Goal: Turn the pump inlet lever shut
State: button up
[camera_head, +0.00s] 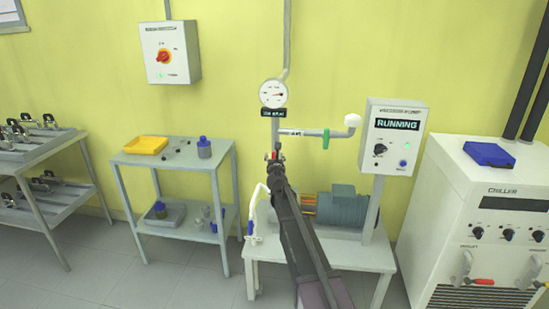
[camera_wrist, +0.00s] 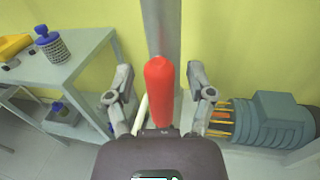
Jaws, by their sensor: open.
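A red lever handle (camera_wrist: 160,92) stands in front of a vertical grey pipe (camera_wrist: 161,22) in the wrist view and lies roughly in line with it. I take it to be the pump inlet lever; no label on it is readable. My gripper (camera_wrist: 160,98) is open, with one finger on each side of the handle and a visible gap to both. In the head view my gripper (camera_head: 275,159) is at the pipe below the gauge, and my arm hides most of the lever. The teal pump motor (camera_head: 343,206) sits on the white pump table (camera_head: 262,248).
A round gauge (camera_head: 273,93) and a side pipe with a green handle (camera_head: 326,139) are above my gripper. The pump control box (camera_head: 393,137) reads RUNNING. A grey shelf cart (camera_head: 165,160) stands left, a chiller (camera_head: 480,205) right. Yellow wall lies close behind.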

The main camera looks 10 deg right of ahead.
grip_shut()
jog(key=shift+a, duration=0.2)
dwell(0.3)
